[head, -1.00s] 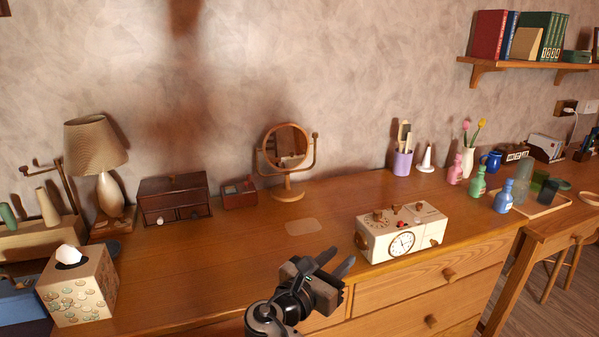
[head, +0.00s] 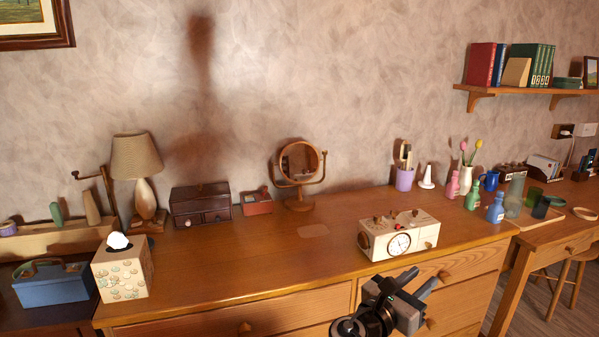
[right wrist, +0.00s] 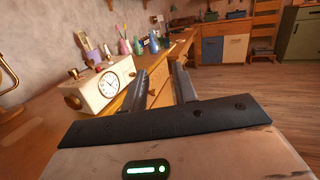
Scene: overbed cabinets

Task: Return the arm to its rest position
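My right gripper (head: 418,282) is in front of the dresser, below the cream clock radio (head: 398,236) in the head view. Its two fingers are apart with nothing held between them. In the right wrist view the fingers of the right gripper (right wrist: 162,82) point forward along the dresser front, with a gap between them. The clock radio (right wrist: 103,84) stands to their left on the top, apart from them. My left arm and left gripper are not in view.
The dresser top (head: 260,262) is mostly clear in the middle. A tissue box (head: 122,272), lamp (head: 137,165) and round mirror (head: 299,165) stand on it. Small bottles (head: 496,208) stand at the right. Drawer knobs (head: 245,328) stick out in front.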

